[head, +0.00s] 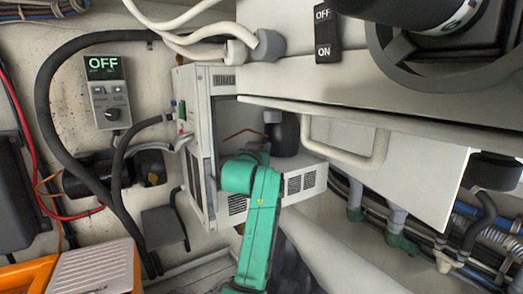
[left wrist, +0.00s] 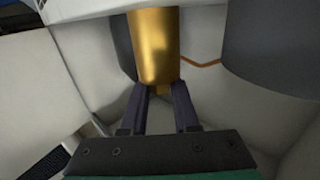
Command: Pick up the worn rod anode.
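In the left wrist view, a smooth gold-coloured cylinder (left wrist: 156,45) hangs down from a pale edge at the top, with a narrow stub at its lower end. I cannot tell for sure that it is the worn rod anode. My left gripper (left wrist: 161,90) points at its lower end, its two dark fingers apart on either side of the stub. I see no clear grip on it. In the head view my green left wrist (head: 255,195) reaches up to the open white box (head: 200,125) and hides the fingers. The cylinder does not show there. My right gripper is out of view.
A dark cylinder (head: 285,135) stands in the box's opening; a dark grey rounded body (left wrist: 270,45) is close on the right in the wrist view. A pale handle (head: 350,150) and hoses crowd the right. An orange case (head: 95,270) lies lower left.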

